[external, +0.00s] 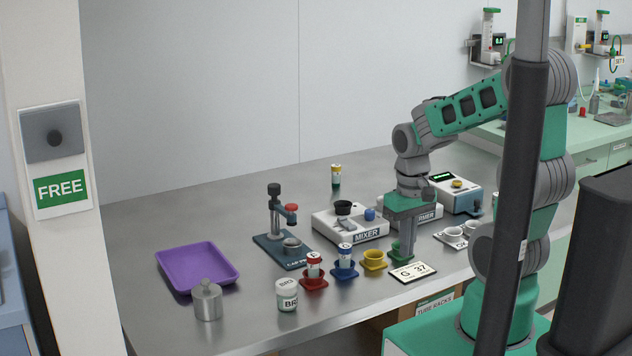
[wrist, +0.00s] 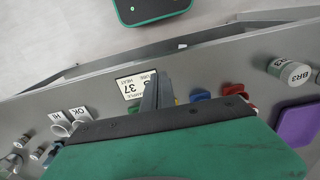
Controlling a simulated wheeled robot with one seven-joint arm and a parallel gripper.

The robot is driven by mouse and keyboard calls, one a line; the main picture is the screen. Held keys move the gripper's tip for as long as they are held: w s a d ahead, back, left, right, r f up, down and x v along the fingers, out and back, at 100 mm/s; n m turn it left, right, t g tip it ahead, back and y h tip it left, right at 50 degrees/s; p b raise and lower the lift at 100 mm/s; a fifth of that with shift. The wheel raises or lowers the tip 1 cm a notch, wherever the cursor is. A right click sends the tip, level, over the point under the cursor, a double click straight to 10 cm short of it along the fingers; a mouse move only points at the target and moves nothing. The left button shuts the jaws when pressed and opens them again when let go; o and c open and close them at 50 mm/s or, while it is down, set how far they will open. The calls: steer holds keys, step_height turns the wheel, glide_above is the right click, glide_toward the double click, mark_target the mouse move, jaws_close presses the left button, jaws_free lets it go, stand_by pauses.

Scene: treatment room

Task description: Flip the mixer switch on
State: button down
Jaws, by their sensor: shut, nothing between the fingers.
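The mixer (external: 367,235) is a white box with a black cup (external: 343,207), a blue knob (external: 370,214) and a small grey part on top. I cannot tell which part is the switch or how it is set. In the external view my gripper (external: 404,257) points down just right of the mixer, in front of the box labelled "...RMER" (external: 432,215). Its fingers are apart from the mixer. In the wrist view my gripper (wrist: 158,88) shows closed, empty fingers above the bench; its body hides the mixer there.
A sample card (external: 413,272) lies below my gripper, with a yellow cup (external: 374,260), blue holder (external: 344,271) and red holder (external: 313,279) left of it. A capping press (external: 275,225) and purple tray (external: 198,266) stand farther left. The bench behind the mixer is mostly clear.

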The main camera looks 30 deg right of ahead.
steer(key=shift+n, duration=0.4)
steer(key=w, duration=0.4)
steer(key=w+d+f, duration=0.1)
steer(key=w, duration=0.9)
steer(key=shift+d+f, duration=0.3)
steer(key=shift+f, duration=0.1)
steer(key=w+r+n, duration=0.3)
steer(key=w, duration=0.5)
step_height(320, 180, up, 8)
steer(key=r+n+t, duration=0.1)
steer(key=n+t, duration=0.1)
steer(key=n, duration=0.4)
glide_above(342, 217)
steer(key=n, duration=0.2)
steer(key=s+n, duration=0.1)
steer(key=n, duration=0.2)
steer(key=s+r+n, duration=0.1)
steer(key=n, duration=0.2)
steer(key=shift+s+g, duration=0.15)
steer(key=shift+g, duration=0.15)
steer(key=shift+f, duration=0.15)
steer(key=f, duration=0.4)
steer(key=w+f+p, duration=0.1)
steer(key=f, duration=0.3)
steer(key=w+f+p, duration=0.1)
steer(key=f, duration=0.4)
steer(key=shift+f, duration=0.35)
